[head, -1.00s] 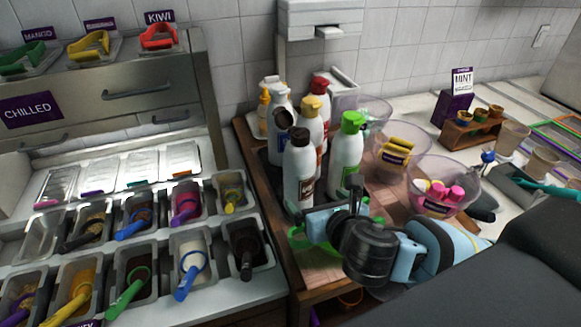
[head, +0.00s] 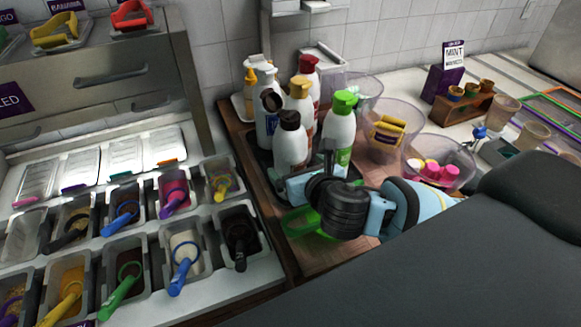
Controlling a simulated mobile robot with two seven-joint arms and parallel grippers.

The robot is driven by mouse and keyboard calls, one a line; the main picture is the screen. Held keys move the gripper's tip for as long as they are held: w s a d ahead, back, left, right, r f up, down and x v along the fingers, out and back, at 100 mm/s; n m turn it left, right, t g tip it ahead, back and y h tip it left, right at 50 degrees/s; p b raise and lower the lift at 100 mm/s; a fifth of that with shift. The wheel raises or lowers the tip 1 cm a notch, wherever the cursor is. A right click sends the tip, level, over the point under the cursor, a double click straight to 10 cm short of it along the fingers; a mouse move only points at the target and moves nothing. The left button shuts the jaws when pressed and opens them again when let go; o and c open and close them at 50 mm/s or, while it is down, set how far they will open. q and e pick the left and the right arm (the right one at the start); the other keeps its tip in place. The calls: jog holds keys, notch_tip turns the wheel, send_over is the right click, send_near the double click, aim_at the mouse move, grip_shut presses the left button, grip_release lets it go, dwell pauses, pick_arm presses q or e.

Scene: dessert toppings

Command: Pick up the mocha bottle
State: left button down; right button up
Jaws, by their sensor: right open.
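A white bottle with a dark brown cap (head: 290,148) stands upright at the front of a group of squeeze bottles on a dark tray. It looks like the mocha bottle, but its label cannot be read now. Its lower part is hidden behind my right gripper (head: 306,174). My right gripper reaches in from the right, low in front of this bottle. It is open, and I see nothing held in it. Whether its fingers touch the bottle cannot be told. My left gripper is not in view.
Bottles with green (head: 341,125), yellow (head: 300,88), red (head: 309,64) and black (head: 268,103) caps stand close by. A green item (head: 302,222) lies below my gripper. Clear bowls (head: 448,147) stand at right. Topping bins (head: 184,250) fill the left.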

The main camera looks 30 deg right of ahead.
jog(key=shift+x, duration=2.25)
jog(key=shift+a+f, duration=0.1)
jog(key=shift+f, duration=0.05)
jog(key=shift+c, duration=0.3)
jog(key=c, duration=1)
jog(key=shift+r, duration=0.3)
